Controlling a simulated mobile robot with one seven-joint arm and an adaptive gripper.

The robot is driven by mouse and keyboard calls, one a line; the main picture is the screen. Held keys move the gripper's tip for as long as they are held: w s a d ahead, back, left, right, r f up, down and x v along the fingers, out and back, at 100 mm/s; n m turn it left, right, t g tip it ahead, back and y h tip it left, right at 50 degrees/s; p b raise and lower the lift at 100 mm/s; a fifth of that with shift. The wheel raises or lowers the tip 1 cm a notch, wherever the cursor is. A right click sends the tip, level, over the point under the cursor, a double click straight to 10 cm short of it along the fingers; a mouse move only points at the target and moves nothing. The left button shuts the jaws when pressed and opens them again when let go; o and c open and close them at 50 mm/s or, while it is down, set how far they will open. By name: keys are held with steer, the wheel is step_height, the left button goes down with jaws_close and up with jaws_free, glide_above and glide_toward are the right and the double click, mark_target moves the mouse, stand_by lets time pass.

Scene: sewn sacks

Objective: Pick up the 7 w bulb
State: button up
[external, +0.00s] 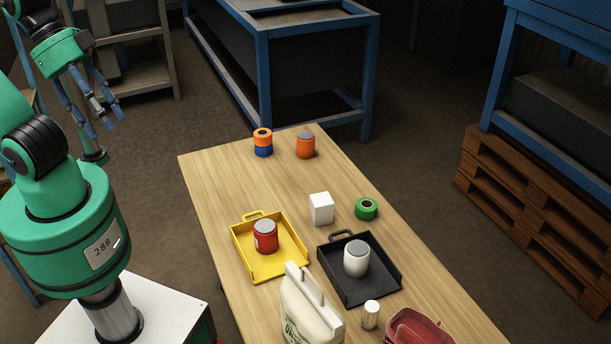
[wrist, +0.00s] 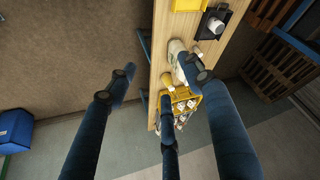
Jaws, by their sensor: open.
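I cannot make out a 7 w bulb for certain in either view. A yellow crate (wrist: 194,90) holding several small white and dark items shows in the wrist view, at the table's near end; its contents are too small to tell. A small white cylinder with a pale top (external: 371,314) stands near the front of the table in the external view. My gripper (external: 100,112) is open and empty, raised at the left, away from the table. Its dark blue fingers are spread in the wrist view (wrist: 160,80) and partly cover the crate area.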

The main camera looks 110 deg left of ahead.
steer(key=w+a+r+g+p, duration=0.1)
steer(key=w+r, duration=0.1)
steer(key=w, duration=0.7)
steer(key=w+r+g+p, duration=0.1)
steer(key=w+r, duration=0.1)
steer(key=w, duration=0.7)
steer(key=g+p, duration=0.4)
glide_above(372, 305)
step_height(372, 305, down, 35)
steer(key=shift+f, duration=0.15)
steer(key=shift+f, duration=4.3)
